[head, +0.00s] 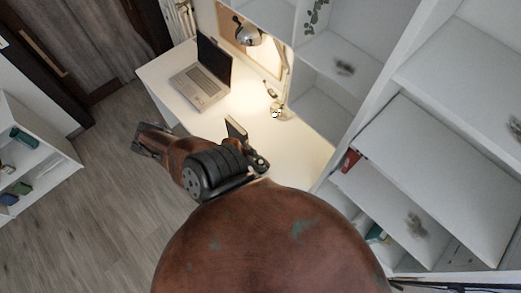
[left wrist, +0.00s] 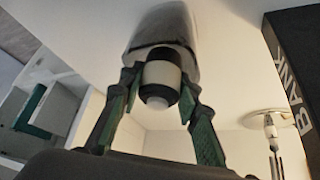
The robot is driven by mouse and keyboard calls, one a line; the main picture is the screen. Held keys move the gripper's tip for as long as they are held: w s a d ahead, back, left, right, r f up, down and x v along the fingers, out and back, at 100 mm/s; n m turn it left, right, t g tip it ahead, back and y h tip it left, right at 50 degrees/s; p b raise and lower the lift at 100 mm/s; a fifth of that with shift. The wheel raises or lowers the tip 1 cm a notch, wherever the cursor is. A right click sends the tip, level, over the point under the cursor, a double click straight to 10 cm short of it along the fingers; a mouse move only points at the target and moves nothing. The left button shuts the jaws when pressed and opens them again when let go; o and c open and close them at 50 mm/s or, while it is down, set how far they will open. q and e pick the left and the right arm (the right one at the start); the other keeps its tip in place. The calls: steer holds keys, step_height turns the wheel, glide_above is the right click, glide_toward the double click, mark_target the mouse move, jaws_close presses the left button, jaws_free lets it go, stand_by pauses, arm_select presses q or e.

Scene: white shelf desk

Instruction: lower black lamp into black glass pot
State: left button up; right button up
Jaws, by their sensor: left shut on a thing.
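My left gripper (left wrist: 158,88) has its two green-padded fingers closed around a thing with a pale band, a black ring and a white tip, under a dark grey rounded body. This held thing (left wrist: 160,76) may be the black lamp; I cannot tell for sure. In the head view my left arm stretches over the front of the desk, and its own links hide most of the grip. I cannot make out the black glass pot in either view. My right gripper does not show.
The white desk (head: 160,72) holds an open laptop (head: 202,85) and a lit chrome lamp (head: 247,36). A black box marked BANK (left wrist: 293,60) is at the right in the left wrist view. White shelves (head: 440,185) stand on the right; a low shelf (head: 50,150) is at left.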

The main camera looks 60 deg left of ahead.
arm_select(q)
steer(key=shift+s+d+f, duration=0.2)
steer(key=shift+s+f, duration=0.15)
steer(key=o, duration=1.2)
steer(key=shift+a, duration=0.1)
steer(key=shift+o, duration=0.2)
steer(key=shift+w+a+r, duration=0.1)
steer(key=shift+a+r, duration=0.05)
steer(key=shift+r, duration=0.15)
steer(key=v, duration=1.1)
steer(key=shift+r, duration=0.25)
